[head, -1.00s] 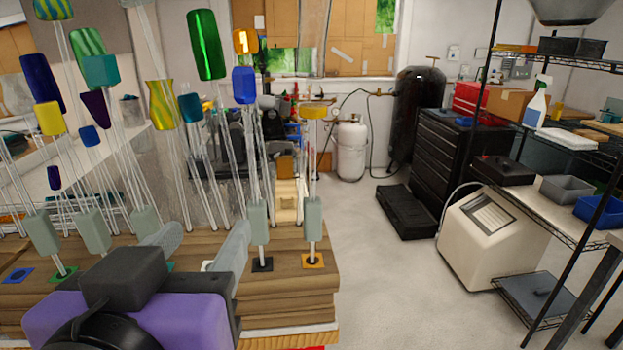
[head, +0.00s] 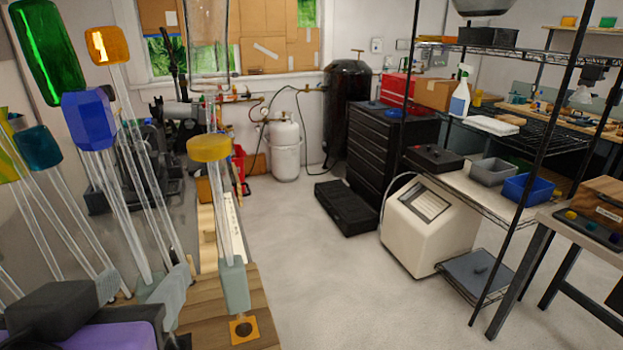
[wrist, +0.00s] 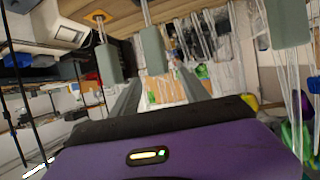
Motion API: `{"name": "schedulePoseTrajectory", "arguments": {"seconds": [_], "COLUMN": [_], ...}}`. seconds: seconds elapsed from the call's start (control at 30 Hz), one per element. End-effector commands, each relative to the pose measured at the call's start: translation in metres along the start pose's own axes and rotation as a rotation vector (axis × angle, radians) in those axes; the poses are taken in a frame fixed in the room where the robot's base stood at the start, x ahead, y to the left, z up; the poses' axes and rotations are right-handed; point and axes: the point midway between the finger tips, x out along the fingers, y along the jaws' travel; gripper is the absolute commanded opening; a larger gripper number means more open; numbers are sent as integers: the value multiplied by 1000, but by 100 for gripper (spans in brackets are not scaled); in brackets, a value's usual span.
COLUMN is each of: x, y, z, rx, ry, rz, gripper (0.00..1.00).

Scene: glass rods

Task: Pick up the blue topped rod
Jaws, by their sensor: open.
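The blue topped rod (head: 89,118) stands at the left in the head view, a faceted blue cap on a clear shaft leaning up and left. Its foot is hidden behind my gripper (head: 134,288). My gripper is open, purple-bodied with grey fingers, low at the left. In the wrist view, a grey-green sleeve (wrist: 152,50) on a clear rod lies between the lines of my two fingertips (wrist: 160,78). It seems to be the blue topped rod's sleeve, but its cap is out of that view. I cannot tell whether the fingers touch it.
A yellow-orange topped rod (head: 208,148) stands close to the right, its grey-green sleeve above an orange square. Green (head: 45,50), orange (head: 107,45) and teal (head: 38,145) topped rods crowd the left. The floor (head: 330,270) right of the wooden stand is clear; a wire shelf stands farther right.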

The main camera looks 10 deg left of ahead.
Motion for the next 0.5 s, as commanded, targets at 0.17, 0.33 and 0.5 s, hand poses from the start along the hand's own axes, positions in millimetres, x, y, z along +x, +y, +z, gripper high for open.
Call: {"name": "schedulePoseTrajectory", "arguments": {"seconds": [0.17, 0.33, 0.5], "x": [21, 44, 54], "y": [0, -1, -1], "z": [1, 2, 3], "rx": [-3, -2, -1], "ry": [-3, -3, -1], "rz": [2, 2, 0], "gripper": [54, 54, 54]}}
